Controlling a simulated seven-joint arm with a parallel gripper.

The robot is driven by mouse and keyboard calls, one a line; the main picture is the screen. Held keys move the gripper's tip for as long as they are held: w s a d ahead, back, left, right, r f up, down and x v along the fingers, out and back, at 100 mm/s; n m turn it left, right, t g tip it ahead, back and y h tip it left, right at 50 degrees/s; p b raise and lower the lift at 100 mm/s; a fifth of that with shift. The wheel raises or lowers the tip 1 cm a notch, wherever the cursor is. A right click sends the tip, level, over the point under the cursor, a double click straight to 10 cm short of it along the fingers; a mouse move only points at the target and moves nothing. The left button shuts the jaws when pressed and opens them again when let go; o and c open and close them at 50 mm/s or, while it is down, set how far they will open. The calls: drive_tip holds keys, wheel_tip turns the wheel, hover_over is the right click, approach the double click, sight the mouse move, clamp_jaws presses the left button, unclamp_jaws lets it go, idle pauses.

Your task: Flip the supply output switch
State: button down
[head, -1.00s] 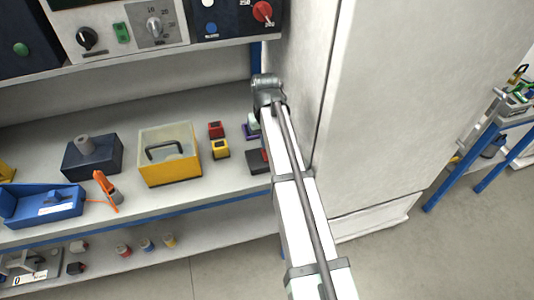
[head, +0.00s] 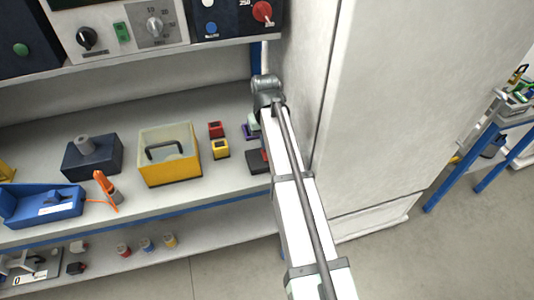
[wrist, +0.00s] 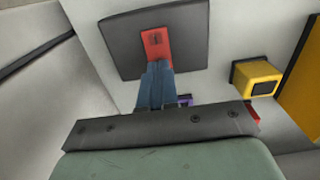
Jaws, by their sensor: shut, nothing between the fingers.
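A red rocker switch (wrist: 156,46) sits on a dark square block (wrist: 190,48) in the wrist view. In the head view the dark block (head: 257,163) is on the bench shelf, partly hidden by my arm. My gripper (wrist: 154,68) is shut and empty in the wrist view, with its blue-grey fingertips overlapping the near end of the red switch. I cannot tell whether they touch it or which way the switch is tipped. My gripper is hidden in the head view.
A small yellow box (head: 221,149), a red box (head: 216,129) and a yellow bin (head: 168,172) stand left of the block. A white cabinet (head: 385,100) rises close to the right of my arm. Instrument panels with a green switch (head: 122,32) and knobs hang above.

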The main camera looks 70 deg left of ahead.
drive_tip(key=shift+f, duration=0.8)
idle(0.5)
drive_tip(key=shift+r, duration=3.5)
